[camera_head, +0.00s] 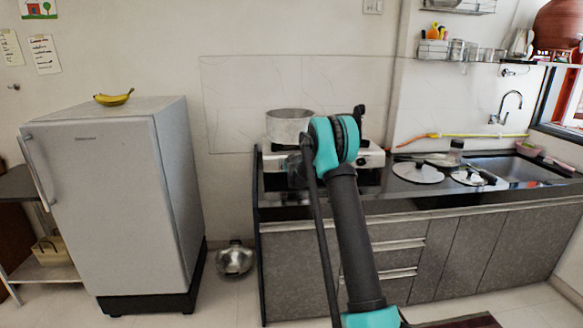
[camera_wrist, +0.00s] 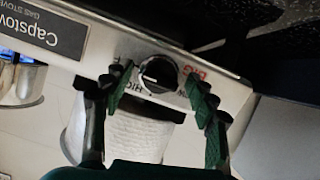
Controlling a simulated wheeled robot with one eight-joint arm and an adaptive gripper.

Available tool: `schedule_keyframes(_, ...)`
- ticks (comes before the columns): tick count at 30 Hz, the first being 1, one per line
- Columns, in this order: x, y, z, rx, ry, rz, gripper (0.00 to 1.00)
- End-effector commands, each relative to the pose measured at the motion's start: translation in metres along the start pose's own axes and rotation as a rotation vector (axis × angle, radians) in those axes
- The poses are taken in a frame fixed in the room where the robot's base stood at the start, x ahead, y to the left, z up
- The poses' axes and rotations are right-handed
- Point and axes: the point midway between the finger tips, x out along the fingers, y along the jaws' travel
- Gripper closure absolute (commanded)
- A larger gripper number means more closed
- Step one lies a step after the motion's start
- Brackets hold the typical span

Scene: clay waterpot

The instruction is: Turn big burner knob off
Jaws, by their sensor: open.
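The big burner knob (camera_wrist: 158,73) is round and black with a pale pointer mark, set in the stove's metal front panel. Red lettering that seems to read "BIG" is beside it, partly covered by a finger, and "HIGH" is printed below it. My gripper (camera_wrist: 157,80) is open, with one green-padded finger on each side of the knob in the wrist view. I cannot tell whether the fingers touch it. In the head view the stove (camera_head: 371,158) stands on the counter; my arm hides the knob there.
A metal pot (camera_head: 289,126) stands on the stove's left side. A bluish glow (camera_wrist: 22,58) shows at the wrist view's left edge. The dark counter (camera_head: 400,204) continues right, with lids (camera_head: 417,174) and a sink (camera_head: 510,170). A fridge (camera_head: 120,205) stands left; a metal bowl (camera_head: 235,260) is on the floor.

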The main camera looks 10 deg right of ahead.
Motion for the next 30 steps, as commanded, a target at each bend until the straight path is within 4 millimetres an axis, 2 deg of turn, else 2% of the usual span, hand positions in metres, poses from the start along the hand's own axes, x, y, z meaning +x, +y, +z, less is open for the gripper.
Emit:
schedule_keyframes(7, -0.012, 0.0, 0.0, -0.001, 0.001, 0.0, 0.42)
schedule_keyframes(21, -0.093, 0.0, 0.0, 0.0, 0.0, 0.0, 0.42)
schedule_keyframes(25, -0.109, 0.0, 0.0, -0.001, 0.0, 0.0, 0.42)
schedule_keyframes(30, -0.119, 0.0, 0.0, 0.0, 0.0, 0.0, 0.42)
